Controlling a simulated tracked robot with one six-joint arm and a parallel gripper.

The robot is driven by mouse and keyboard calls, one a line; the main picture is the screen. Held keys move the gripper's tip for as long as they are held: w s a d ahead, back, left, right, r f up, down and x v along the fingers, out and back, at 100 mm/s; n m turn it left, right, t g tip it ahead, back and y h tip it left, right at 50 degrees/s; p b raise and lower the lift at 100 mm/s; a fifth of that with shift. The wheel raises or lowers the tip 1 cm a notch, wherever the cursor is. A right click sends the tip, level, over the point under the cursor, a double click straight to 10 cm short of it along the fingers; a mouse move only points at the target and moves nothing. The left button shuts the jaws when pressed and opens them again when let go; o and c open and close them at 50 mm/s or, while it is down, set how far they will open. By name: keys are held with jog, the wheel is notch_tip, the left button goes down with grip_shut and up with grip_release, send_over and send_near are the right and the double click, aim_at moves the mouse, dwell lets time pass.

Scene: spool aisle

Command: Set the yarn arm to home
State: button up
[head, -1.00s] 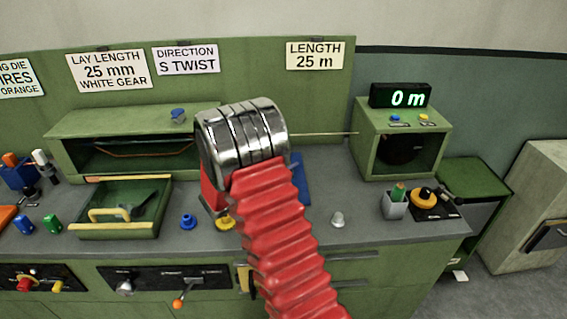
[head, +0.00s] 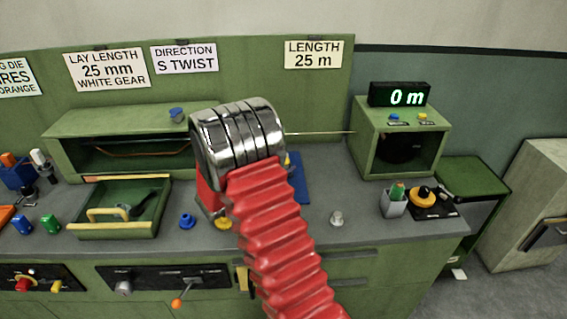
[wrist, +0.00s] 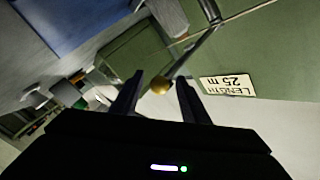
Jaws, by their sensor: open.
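In the wrist view, a rod with a gold ball (wrist: 160,86) at its end shows between and beyond my fingers; I take it for the yarn arm. Its grey metal shaft (wrist: 203,42) runs up and to the right from the ball. My gripper (wrist: 160,80) is open, with one dark finger on each side of the ball in the picture. I cannot tell whether the ball lies within the jaws or past the tips. In the head view my own red sleeve and silver wrist hide my gripper and the yarn arm.
A thin pale line (head: 320,133) runs right to the green counter box (head: 403,112), whose display (head: 400,95) reads 0 m. The bench holds a green tray (head: 120,229), a blue mat (head: 299,180), a grey knob (head: 337,218) and a grey cup (head: 394,206).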

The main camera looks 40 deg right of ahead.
jog(key=s+a, duration=0.1)
jog(key=a, duration=1.2)
jog(key=shift+s, duration=0.2)
jog(key=shift+a+f, duration=0.1)
